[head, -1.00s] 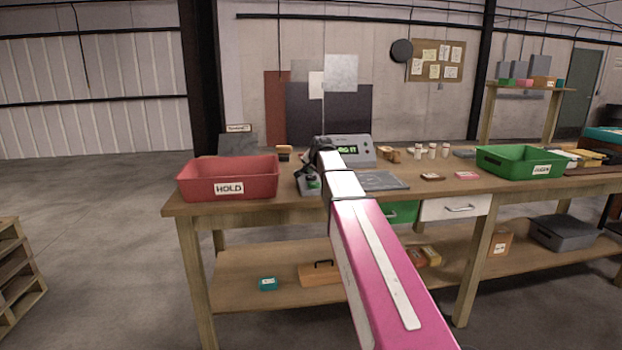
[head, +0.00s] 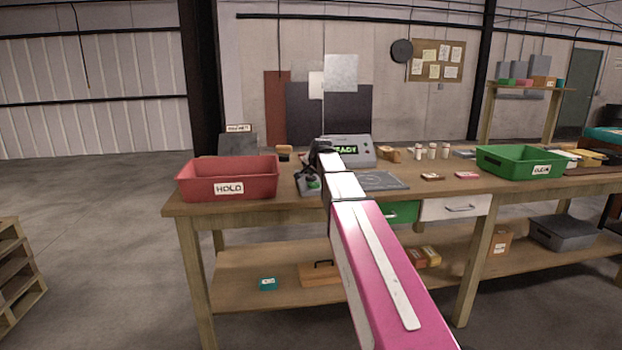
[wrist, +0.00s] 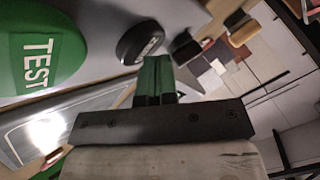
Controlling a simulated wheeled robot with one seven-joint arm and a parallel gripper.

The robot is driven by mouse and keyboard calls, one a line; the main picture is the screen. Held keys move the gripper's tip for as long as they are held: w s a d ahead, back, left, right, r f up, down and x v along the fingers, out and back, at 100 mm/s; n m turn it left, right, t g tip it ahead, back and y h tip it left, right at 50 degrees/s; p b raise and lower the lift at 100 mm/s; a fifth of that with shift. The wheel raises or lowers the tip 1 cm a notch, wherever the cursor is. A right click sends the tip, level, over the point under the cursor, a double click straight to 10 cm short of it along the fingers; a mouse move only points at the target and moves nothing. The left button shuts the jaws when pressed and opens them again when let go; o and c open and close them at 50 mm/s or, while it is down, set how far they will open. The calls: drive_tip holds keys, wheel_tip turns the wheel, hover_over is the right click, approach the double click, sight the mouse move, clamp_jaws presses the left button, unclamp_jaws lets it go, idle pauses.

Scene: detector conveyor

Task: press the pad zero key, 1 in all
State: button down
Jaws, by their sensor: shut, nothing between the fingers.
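A dark round key (wrist: 141,41) with a pale, unreadable label sits just beyond my fingertips in the wrist view; I cannot tell whether it is the zero key or whether they touch. My gripper (wrist: 155,62) is shut and empty, with its green fingers together. A large green TEST button (wrist: 38,50) is to the left of it. In the head view, the control pad (head: 308,187) with its green button is partly hidden by my arm. The detector unit (head: 360,143) stands behind, its green display reading READY, partly covered. The fingertips are hidden in the head view.
A red HOLD bin (head: 228,178) stands left of the pad on the wooden bench. A grey plate (head: 382,181) lies right of my arm. A green bin (head: 520,160) and several small items occupy the right side.

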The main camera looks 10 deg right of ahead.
sight(313, 177)
drive_tip(key=shift+r, duration=0.1)
idle(0.4)
drive_tip(key=shift+r, duration=0.65)
drive_tip(key=shift+r, duration=2.5)
